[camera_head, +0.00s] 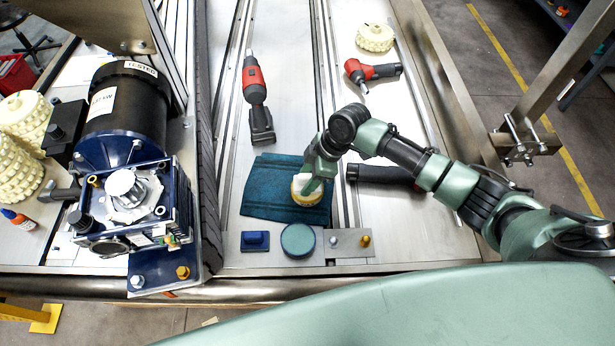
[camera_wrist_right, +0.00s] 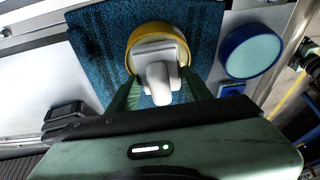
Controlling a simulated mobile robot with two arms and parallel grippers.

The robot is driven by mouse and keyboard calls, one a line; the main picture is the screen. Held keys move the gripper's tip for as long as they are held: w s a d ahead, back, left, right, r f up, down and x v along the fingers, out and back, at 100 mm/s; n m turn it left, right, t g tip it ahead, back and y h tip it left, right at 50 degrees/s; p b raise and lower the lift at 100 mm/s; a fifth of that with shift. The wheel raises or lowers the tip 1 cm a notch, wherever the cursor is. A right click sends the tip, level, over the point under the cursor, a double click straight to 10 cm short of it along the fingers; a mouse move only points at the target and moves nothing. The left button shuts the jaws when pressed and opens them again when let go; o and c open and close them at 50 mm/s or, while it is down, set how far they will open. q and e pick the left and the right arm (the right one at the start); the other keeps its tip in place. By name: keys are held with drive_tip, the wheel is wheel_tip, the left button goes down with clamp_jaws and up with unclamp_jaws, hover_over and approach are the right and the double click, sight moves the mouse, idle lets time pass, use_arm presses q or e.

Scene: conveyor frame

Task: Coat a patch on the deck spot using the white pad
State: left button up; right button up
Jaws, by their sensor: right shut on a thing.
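My right gripper (camera_head: 311,182) is shut on the white pad (camera_wrist_right: 158,56), with its green fingers on either side of the pad's pale knob in the right wrist view. The pad is at a round yellow-rimmed piece (camera_wrist_right: 133,42), which also shows in the head view (camera_head: 306,198) over the right part of a dark teal cloth (camera_head: 268,200). I cannot tell whether the pad sits inside it or is only above it. The deck spot cannot be told for sure. My left gripper is not in view.
A round blue-rimmed tin with a pale teal top (camera_head: 298,240) and a small blue block (camera_head: 255,241) stand in front of the cloth. A red driver (camera_head: 256,95) and a red-black tool (camera_head: 372,72) lie farther back. A motor (camera_head: 125,130) stands left.

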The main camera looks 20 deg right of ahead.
sight(300, 176)
drive_tip(key=shift+f+b, duration=0.3)
drive_tip(key=shift+f, duration=0.2)
idle(0.6)
drive_tip(key=shift+f, duration=0.1)
idle(1.1)
drive_tip(key=shift+s, duration=0.1)
wheel_tip(300, 176, up, 7)
drive_tip(key=p, duration=0.7)
idle(0.7)
